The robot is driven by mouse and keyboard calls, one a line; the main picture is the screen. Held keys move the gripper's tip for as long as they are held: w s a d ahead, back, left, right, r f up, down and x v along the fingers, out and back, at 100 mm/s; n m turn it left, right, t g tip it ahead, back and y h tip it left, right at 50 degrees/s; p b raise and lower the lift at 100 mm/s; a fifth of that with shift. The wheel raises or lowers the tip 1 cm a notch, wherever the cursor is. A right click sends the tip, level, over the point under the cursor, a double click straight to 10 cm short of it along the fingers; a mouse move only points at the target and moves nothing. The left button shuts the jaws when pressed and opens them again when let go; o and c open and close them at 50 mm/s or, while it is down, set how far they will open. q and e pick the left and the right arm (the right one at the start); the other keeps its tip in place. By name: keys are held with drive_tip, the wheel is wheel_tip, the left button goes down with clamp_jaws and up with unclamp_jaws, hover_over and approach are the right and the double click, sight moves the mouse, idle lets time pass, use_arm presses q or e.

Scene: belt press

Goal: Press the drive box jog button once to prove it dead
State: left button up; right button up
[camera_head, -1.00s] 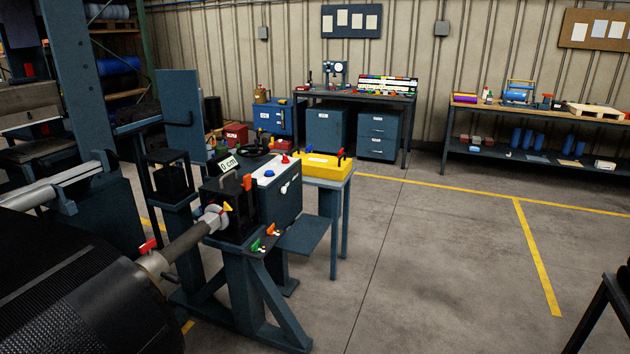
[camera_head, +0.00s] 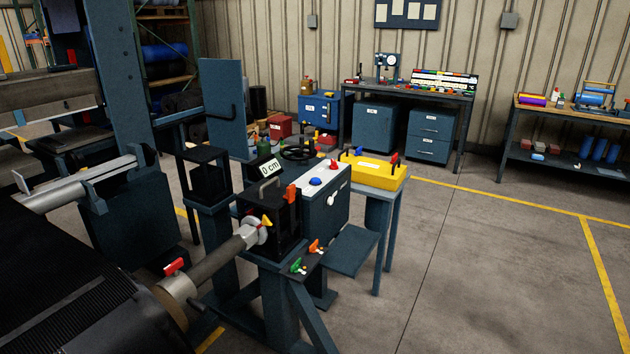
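The drive box (camera_head: 327,209) is a dark blue-grey box with a light top panel, on a stand near the middle of the head view. A blue button (camera_head: 316,181) and a red button (camera_head: 334,166) sit on its top; I cannot read which is the jog button. A white knob or switch (camera_head: 332,200) is on its front face. A small display reading "0 cm" (camera_head: 269,168) stands to its left. Neither of my grippers is in view.
A yellow case (camera_head: 368,172) sits on a small table right of the drive box. A roller shaft (camera_head: 212,258) and black belt (camera_head: 80,285) fill the lower left. A workbench (camera_head: 410,90) stands at the back. The floor at right (camera_head: 480,270) is clear.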

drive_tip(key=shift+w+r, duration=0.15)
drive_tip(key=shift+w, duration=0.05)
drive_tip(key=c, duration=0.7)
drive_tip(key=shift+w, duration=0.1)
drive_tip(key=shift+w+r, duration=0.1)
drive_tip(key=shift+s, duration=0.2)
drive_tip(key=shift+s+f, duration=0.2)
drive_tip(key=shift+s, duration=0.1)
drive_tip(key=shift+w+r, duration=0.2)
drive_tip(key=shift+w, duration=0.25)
